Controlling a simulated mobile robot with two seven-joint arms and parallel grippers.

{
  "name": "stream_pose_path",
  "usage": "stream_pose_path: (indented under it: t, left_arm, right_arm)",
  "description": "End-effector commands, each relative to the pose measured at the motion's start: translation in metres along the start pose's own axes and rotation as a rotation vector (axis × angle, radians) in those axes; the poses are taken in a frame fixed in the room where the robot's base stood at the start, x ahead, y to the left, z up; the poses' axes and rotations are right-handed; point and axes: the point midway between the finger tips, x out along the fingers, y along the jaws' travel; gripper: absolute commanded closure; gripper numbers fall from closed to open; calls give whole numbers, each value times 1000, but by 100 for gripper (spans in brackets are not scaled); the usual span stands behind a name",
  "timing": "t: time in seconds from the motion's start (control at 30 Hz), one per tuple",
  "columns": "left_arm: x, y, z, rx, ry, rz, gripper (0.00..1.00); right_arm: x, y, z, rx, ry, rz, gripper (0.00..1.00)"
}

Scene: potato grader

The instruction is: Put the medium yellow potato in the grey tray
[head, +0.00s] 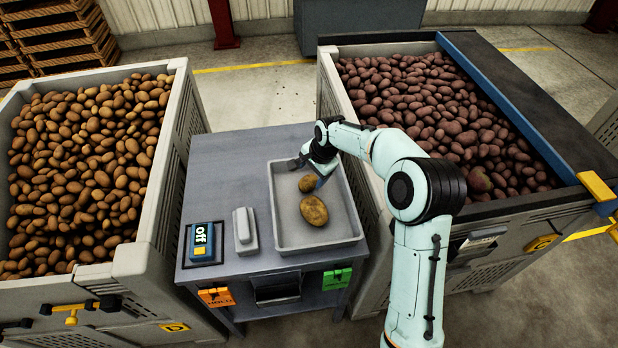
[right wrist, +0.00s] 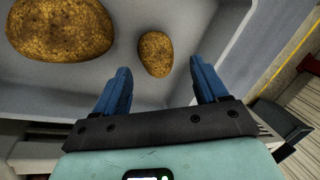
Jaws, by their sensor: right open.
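The grey tray (head: 287,232) lies on the table and holds two yellow-brown potatoes. The larger potato (head: 314,211) is nearer the tray's middle and shows at the upper left of the right wrist view (right wrist: 62,27). The smaller potato (head: 306,184) lies just behind it. I cannot tell by size alone which one is the medium potato. My right gripper (right wrist: 163,80) is open and empty over the tray's back part. In the right wrist view the smaller potato (right wrist: 155,54) shows ahead of the gap between the blue fingertips, not gripped. My left gripper is out of view.
A bin of yellow-brown potatoes (head: 90,160) stands left, and a bin of reddish potatoes (head: 430,105) stands right. On the table (head: 225,160) are a blue switch box reading "off" (head: 201,243) and a light grey device (head: 244,230). The table's back left is clear.

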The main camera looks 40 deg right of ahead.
Motion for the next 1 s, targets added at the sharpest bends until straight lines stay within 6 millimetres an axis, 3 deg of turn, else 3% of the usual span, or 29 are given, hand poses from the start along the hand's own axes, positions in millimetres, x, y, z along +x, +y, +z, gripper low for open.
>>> stream_pose_path:
  t: [0.2, 0.4, 1.0]
  left_arm:
    - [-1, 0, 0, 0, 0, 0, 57]
    - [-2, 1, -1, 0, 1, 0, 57]
    - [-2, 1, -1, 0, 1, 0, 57]
  right_arm:
    - [-48, -1, 0, -1, 1, -4, 27]
    - [-71, -1, 0, -1, 1, -3, 27]
    - [-75, 0, 0, -1, 0, -1, 27]
